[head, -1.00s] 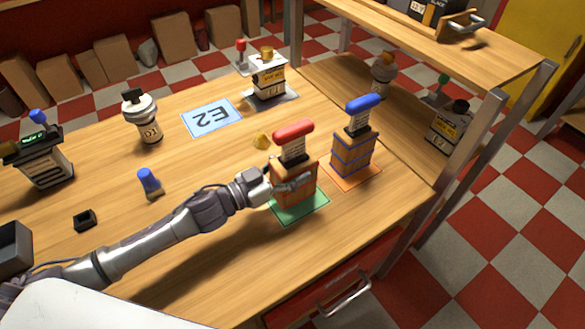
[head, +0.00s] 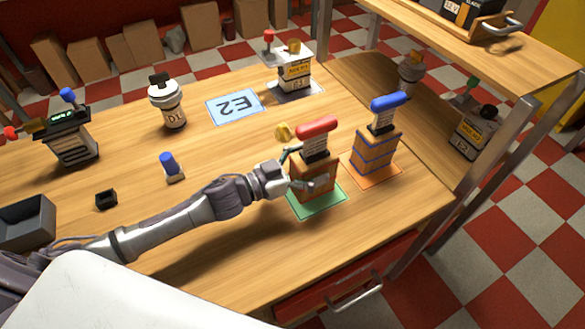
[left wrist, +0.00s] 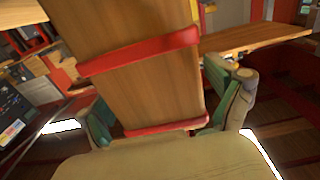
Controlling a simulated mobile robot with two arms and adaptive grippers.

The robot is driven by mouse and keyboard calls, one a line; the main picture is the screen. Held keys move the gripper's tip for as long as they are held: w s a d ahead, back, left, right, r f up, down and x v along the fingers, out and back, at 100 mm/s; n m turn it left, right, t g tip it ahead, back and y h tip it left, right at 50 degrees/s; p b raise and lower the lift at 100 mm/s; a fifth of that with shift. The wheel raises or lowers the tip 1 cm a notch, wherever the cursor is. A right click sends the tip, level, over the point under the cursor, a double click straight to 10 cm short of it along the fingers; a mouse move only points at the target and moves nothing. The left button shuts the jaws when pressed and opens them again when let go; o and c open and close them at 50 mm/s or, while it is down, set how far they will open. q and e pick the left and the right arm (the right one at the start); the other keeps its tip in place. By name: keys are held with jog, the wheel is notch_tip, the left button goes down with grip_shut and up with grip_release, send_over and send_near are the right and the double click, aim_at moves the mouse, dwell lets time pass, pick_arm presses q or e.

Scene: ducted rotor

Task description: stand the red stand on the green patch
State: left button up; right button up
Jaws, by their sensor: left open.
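The red stand (head: 312,183), a wooden block with red bands, a label and a red top bar, stands upright on the green patch (head: 322,206). Patch edges show around its base. My left gripper (head: 301,170) is open at the stand's left side, with its fingers spread around the wooden body. In the left wrist view the stand's wooden face (left wrist: 140,70) fills the space between the green finger pads of the gripper (left wrist: 160,112). Whether a pad still touches the wood I cannot tell. My right gripper is not in view.
A similar blue stand (head: 375,150) stands close by on an orange patch (head: 372,170). A yellow piece (head: 283,132) is just behind the red stand. A blue-topped piece (head: 171,166) and a small black holder (head: 106,198) lie left. The table's front right is clear.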

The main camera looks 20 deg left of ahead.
pick_arm(q)
jog(key=b+v, duration=0.1)
jog(key=v, duration=0.9)
jog(key=shift+f, duration=0.1)
jog(key=shift+v, duration=0.85)
jog(key=shift+d, duration=0.1)
